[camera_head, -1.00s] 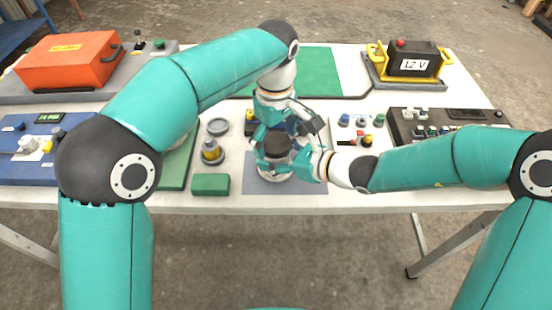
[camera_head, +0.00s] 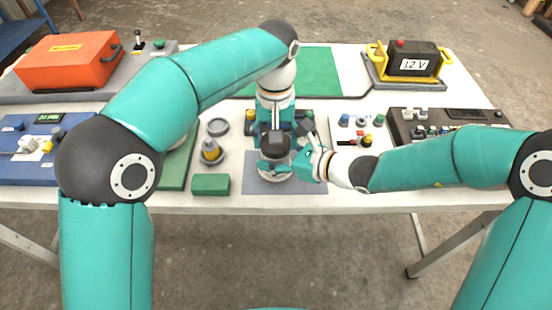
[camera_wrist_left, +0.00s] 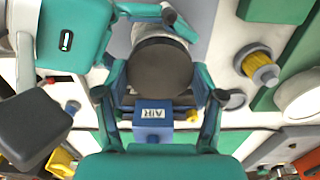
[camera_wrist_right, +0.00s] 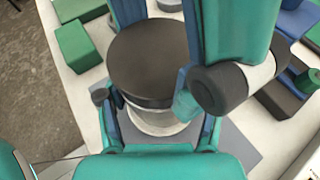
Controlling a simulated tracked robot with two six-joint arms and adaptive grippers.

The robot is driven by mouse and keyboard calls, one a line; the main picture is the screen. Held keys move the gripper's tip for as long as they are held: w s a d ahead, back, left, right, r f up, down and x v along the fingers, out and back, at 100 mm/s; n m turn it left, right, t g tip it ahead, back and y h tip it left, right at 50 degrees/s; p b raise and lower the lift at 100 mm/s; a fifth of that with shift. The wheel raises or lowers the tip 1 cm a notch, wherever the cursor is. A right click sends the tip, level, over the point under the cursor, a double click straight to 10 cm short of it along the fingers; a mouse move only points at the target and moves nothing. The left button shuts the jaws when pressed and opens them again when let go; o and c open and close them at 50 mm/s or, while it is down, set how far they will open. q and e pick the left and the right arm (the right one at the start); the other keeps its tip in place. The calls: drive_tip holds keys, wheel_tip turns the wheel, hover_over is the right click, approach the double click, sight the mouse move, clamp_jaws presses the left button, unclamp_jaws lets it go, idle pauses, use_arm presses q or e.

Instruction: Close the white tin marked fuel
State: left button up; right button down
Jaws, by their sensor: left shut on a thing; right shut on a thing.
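The white tin (camera_head: 276,177) stands upright on a grey mat near the table's front edge; its fuel marking cannot be read. A dark round lid (camera_wrist_left: 160,66) covers its top, and the white body shows below it in the right wrist view (camera_wrist_right: 155,121). Whether the lid is fully seated cannot be told. My left gripper (camera_head: 274,150) comes from above, with its fingers on both sides of the lid, shut on it. My right gripper (camera_head: 294,168) comes from the right and is shut around the tin's body.
A blue AIR box (camera_wrist_left: 153,120) stands close behind the tin. A green block (camera_head: 210,184) and a yellow-topped fitting (camera_head: 210,151) are to its left. A control panel with coloured knobs (camera_head: 362,130) is to the right. A 12 V battery (camera_head: 413,60) stands farther back.

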use_arm(q)
drive_tip(key=m, duration=0.4)
drive_tip(key=shift+m, duration=0.3)
drive_tip(key=m, duration=1.1)
drive_tip(key=o, duration=1.3)
drive_tip(key=shift+r, duration=2.25)
drive_tip(key=shift+c, duration=0.5)
